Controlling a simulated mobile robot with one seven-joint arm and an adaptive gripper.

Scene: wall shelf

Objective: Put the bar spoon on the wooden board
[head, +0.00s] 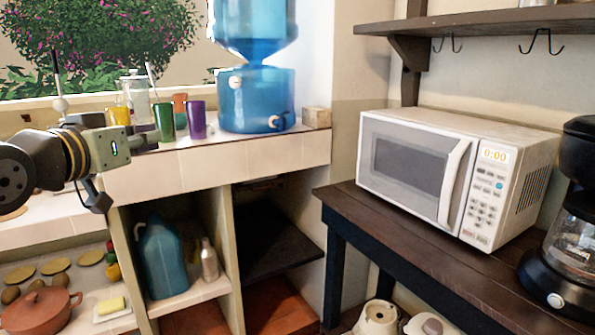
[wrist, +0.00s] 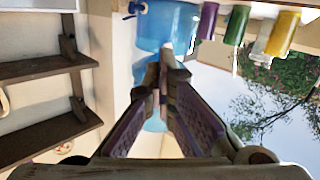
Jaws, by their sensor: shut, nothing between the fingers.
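A thin pale stick (head: 151,82) stands nearly upright by the green cup (head: 164,122) on the tiled ledge; it may be the bar spoon, but its lower end is hidden. I cannot make out a wooden board for sure; a tan edge (head: 12,214) shows on the lower counter at the far left, mostly hidden by my arm. My gripper (head: 150,138) is at the ledge's front edge, in front of the cups. In the wrist view my gripper (wrist: 166,68) is shut and empty, its fingertips together before the blue water dispenser (wrist: 166,22).
The blue dispenser (head: 256,100), a purple cup (head: 196,119) and a glass press (head: 135,97) stand on the ledge. A microwave (head: 455,170) and coffee maker (head: 565,240) are on the dark table. Below are a blue jug (head: 162,258) and a clay pot (head: 40,311).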

